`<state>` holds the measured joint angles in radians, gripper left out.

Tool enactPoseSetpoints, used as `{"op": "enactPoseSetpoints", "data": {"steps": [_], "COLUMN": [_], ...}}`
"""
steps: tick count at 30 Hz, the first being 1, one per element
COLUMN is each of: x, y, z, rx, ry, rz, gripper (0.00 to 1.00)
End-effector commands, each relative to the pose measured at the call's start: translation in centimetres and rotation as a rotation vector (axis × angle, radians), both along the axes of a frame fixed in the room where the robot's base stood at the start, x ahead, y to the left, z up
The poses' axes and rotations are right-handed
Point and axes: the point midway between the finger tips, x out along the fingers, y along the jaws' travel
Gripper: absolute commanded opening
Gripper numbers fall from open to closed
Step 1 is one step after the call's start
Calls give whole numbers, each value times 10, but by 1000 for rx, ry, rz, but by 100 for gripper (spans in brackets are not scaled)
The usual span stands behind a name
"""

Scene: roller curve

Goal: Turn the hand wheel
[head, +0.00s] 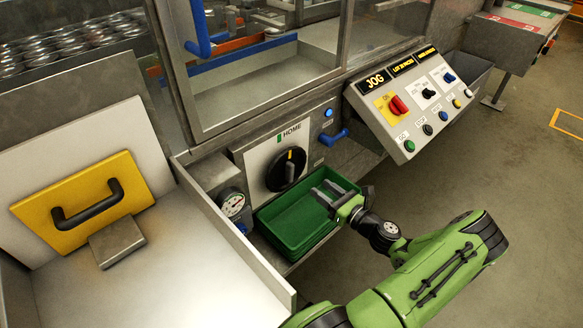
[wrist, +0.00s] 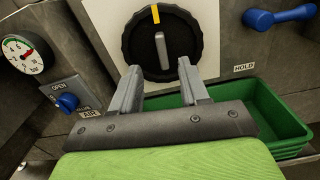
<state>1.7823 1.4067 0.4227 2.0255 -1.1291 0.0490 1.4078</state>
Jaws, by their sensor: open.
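The hand wheel (head: 287,169) is a black round knob with a raised grip bar and a yellow mark, on a white plate under a "HOME" label. In the wrist view the hand wheel (wrist: 161,45) is straight ahead, with the yellow mark at its top and the grip bar nearly upright. My gripper (head: 328,195) is open and empty, in front of and below the wheel, apart from it. In the wrist view both fingers of my gripper (wrist: 161,75) point toward the wheel's lower part, one on each side.
A stack of green trays (head: 290,232) sits below the wheel, under my gripper. A pressure gauge (head: 232,204) is to the left. A blue lever (head: 334,137) marked "HOLD" is to the right. A sloped control panel (head: 411,100) stands further right. A blue air valve (wrist: 67,102) is at lower left.

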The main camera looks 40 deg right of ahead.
Motion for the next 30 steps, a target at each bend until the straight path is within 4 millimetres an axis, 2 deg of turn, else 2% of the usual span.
{"op": "enactPoseSetpoints", "data": {"steps": [1,9,15,19,25,26,30], "x": [14,82,118,126,127,127,126], "y": [2,4,4,4,4,4,4], "z": [-2,-2,-2,-1,0,0,0], "rx": [-3,-5,-4,-3,-2,-2,-2], "ry": [-1,0,1,2,2,2,2], "rz": [6,6,5,2,2,2,2], "gripper": [45,45,45,45,45,43,22]}}
